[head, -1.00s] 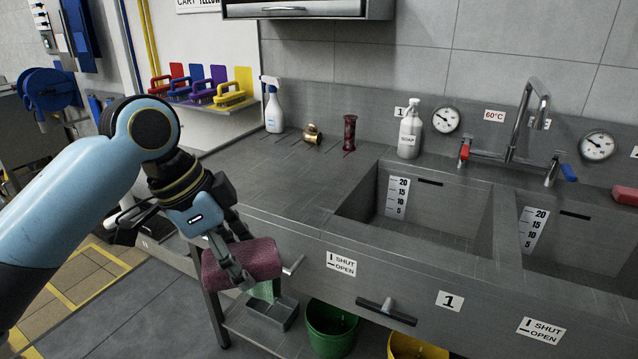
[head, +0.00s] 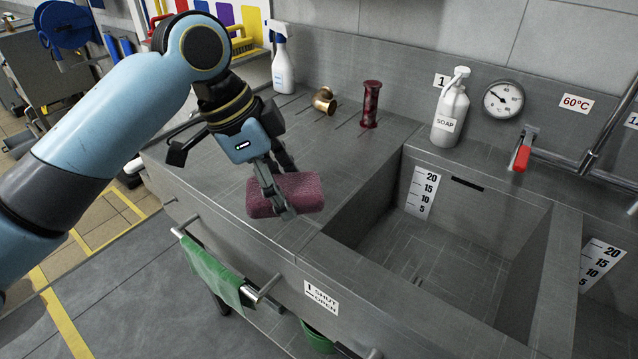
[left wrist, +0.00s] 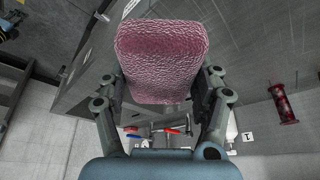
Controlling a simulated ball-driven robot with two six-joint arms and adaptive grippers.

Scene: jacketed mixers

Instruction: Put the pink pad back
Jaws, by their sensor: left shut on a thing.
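The pink pad (head: 296,193) is a dark pink, rough-textured block with rounded corners. My left gripper (head: 272,190) is shut on it, with fingers across its near face. In the head view the pad appears over the counter's front part, left of the first sink basin. I cannot tell whether it touches the counter. In the left wrist view the pad (left wrist: 162,60) fills the upper middle between my two fingers. My right gripper is in neither view.
The first sink basin (head: 400,262) lies right of the pad. A spray bottle (head: 282,62), a brass fitting (head: 325,100), a dark red cylinder (head: 371,104) and a soap bottle (head: 450,110) stand along the back. A green cloth (head: 214,272) hangs on the front rail. The left counter is mostly clear.

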